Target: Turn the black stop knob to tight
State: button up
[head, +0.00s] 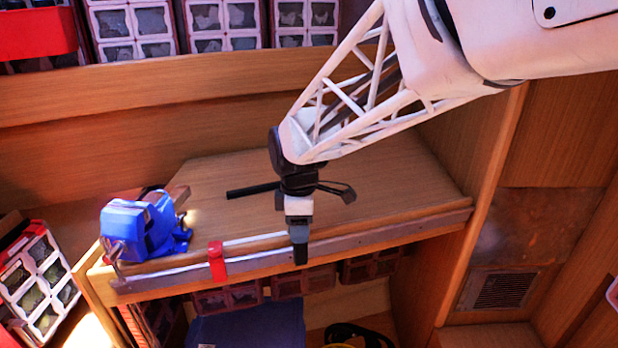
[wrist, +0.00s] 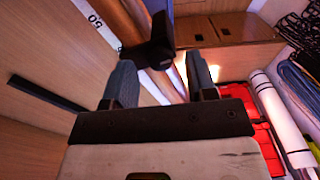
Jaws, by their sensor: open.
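The black stop (head: 301,255) sits on the front rail (head: 380,233) of the bench, directly below my gripper (head: 299,230) in the head view. In the wrist view, the black stop with its knob (wrist: 160,35) stands ahead of my gripper (wrist: 160,72), framed between the two grey fingers. The fingers are apart and nothing is held between them. The knob appears beyond the fingertips; I cannot tell the exact gap. The knob's setting cannot be read. In the head view my fingers partly hide the stop.
A red stop (head: 217,261) sits on the same rail to the left. A blue vise (head: 140,228) stands at the bench's left end. A black bar (head: 253,190) lies on the bench behind my gripper. Red crates (wrist: 240,105) show at right in the wrist view.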

jog(key=shift+f, duration=0.7)
jog(key=c, duration=0.9)
jog(key=shift+c, duration=0.2)
